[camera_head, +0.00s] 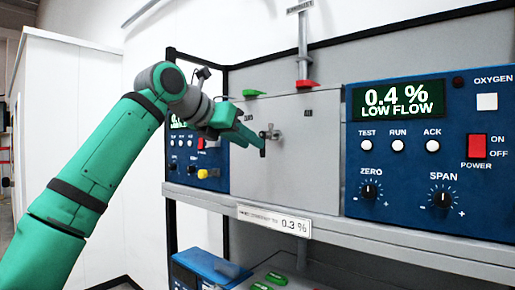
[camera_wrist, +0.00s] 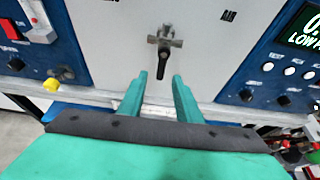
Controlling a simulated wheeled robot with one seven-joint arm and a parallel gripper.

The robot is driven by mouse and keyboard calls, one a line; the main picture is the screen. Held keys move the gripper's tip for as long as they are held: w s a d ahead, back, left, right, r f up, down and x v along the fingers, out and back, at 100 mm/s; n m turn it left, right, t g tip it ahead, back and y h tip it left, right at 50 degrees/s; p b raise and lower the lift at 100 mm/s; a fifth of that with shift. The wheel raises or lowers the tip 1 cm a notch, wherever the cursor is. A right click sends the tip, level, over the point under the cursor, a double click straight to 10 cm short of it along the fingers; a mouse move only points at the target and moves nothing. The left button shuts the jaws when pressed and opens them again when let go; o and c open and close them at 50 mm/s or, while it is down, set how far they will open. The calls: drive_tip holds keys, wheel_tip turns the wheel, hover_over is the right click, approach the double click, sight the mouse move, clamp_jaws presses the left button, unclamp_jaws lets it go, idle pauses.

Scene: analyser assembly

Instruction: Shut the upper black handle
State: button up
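A metal valve (camera_head: 270,133) is mounted on the grey panel between the blue units; it also shows at the top centre of the wrist view (camera_wrist: 164,40). Its black handle (camera_wrist: 164,70) points down, almost vertical in the wrist view. In the head view the black handle (camera_head: 263,152) is small and partly behind my gripper. My green gripper (camera_head: 254,139) is in front of the panel, just left of the valve. In the wrist view my gripper (camera_wrist: 160,76) is open, its fingers to either side of the handle's lower end. I cannot tell whether they touch it.
A green lever (camera_head: 254,93) and a red lever (camera_head: 306,84) sit above the panel. A blue oxygen unit (camera_head: 400,170) stands right, another blue unit (camera_head: 190,148) left. A shelf edge (camera_head: 350,232) runs below, with a 0.3 % label (camera_head: 275,220).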

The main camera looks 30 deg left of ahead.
drive_tip(key=shift+v, duration=2)
